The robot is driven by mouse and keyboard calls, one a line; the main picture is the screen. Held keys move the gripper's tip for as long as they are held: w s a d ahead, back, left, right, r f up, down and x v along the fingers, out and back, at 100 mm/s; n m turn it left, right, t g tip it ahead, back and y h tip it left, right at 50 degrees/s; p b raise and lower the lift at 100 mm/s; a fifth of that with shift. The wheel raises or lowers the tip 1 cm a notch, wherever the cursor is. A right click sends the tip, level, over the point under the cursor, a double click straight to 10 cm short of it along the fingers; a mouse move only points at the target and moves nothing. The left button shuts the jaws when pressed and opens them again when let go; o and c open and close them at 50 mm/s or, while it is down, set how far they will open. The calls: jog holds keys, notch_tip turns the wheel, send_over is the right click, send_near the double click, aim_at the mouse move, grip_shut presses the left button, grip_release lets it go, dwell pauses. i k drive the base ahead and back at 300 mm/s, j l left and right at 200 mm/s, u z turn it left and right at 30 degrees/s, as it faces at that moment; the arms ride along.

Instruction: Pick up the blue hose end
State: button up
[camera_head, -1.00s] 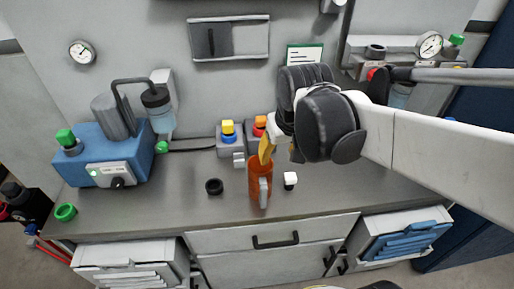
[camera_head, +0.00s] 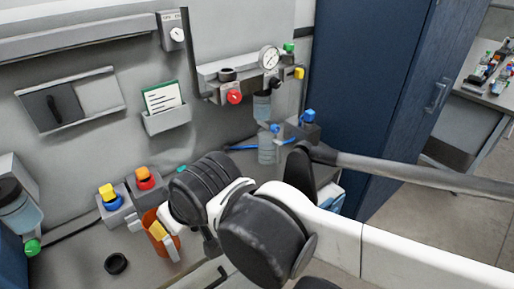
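A blue piece (camera_head: 308,116) stands on a grey block at the right end of the bench, beside the blue cabinet. A thin blue hose (camera_head: 243,147) lies at the back of the bench to its left, partly hidden; I cannot tell which blue part is the hose end. My gripper (camera_head: 160,232) shows only as a small yellow finger part in front of the orange mug, left of and well apart from the blue parts. My dark wrist joints hide the rest, so its opening does not show.
An orange mug (camera_head: 153,244) stands close to my gripper. Grey blocks with a yellow button (camera_head: 107,192) and an orange button (camera_head: 144,176) are behind it. A black ring (camera_head: 116,263) lies on the bench. A gauge (camera_head: 269,57) and red knob (camera_head: 234,97) are on the wall unit. A tall blue cabinet (camera_head: 365,75) bounds the right.

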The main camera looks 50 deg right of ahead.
aim_at(309, 115)
jog(key=z, duration=1.95)
